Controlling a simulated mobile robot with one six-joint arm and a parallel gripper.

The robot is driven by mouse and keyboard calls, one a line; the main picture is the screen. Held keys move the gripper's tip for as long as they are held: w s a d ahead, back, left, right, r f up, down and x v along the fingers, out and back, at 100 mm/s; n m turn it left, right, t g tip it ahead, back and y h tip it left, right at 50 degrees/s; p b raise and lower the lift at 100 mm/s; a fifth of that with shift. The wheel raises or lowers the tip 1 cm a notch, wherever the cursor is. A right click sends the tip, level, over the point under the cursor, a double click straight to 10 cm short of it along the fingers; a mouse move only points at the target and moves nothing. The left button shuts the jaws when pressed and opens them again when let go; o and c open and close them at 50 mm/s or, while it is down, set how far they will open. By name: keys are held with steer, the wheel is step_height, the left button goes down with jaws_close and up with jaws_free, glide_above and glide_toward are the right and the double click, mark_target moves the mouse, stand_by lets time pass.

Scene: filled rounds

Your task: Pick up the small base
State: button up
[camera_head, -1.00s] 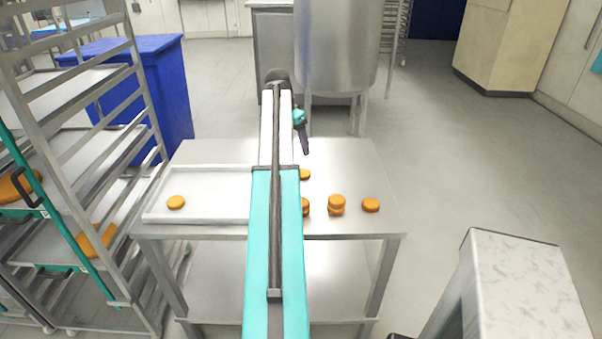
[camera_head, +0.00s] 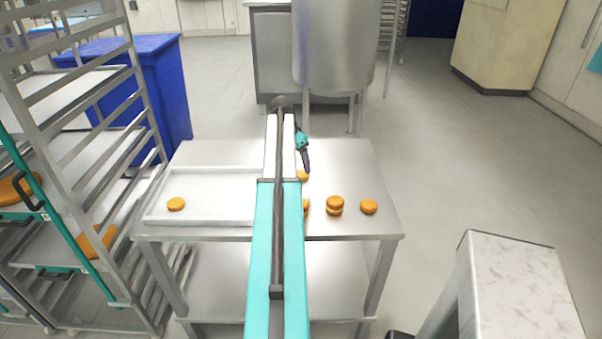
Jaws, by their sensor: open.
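Several small round orange-brown bases lie on the steel table (camera_head: 350,160). One base (camera_head: 369,207) lies alone at the right. A filled round (camera_head: 335,205), two bases with a pale layer between, stands left of it. Another base (camera_head: 306,208) is mostly hidden behind my arm. A further base (camera_head: 303,175) shows beyond it, partly covered by my gripper (camera_head: 306,170). My gripper is small and dark here, pointing down at that far base; it holds nothing that I can see. Whether it touches the base I cannot tell. One base (camera_head: 176,204) lies on the tray.
The shallow metal tray (camera_head: 215,182) covers the table's left part. A rack (camera_head: 105,160) with trays stands at the left, before a blue bin (camera_head: 165,85). A steel vessel (camera_head: 335,45) stands behind the table. A pale-topped block (camera_head: 520,290) is at lower right. The table's back right is clear.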

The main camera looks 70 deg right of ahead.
mark_target(301, 173)
stand_by(0.3)
steer(key=shift+p+x, duration=0.8)
steer(key=shift+x, duration=0.45)
steer(key=shift+p+x, duration=0.35)
steer(key=shift+x, duration=1)
steer(key=shift+d, duration=0.1)
steer(key=shift+c, duration=0.3)
steer(key=c, duration=0.8)
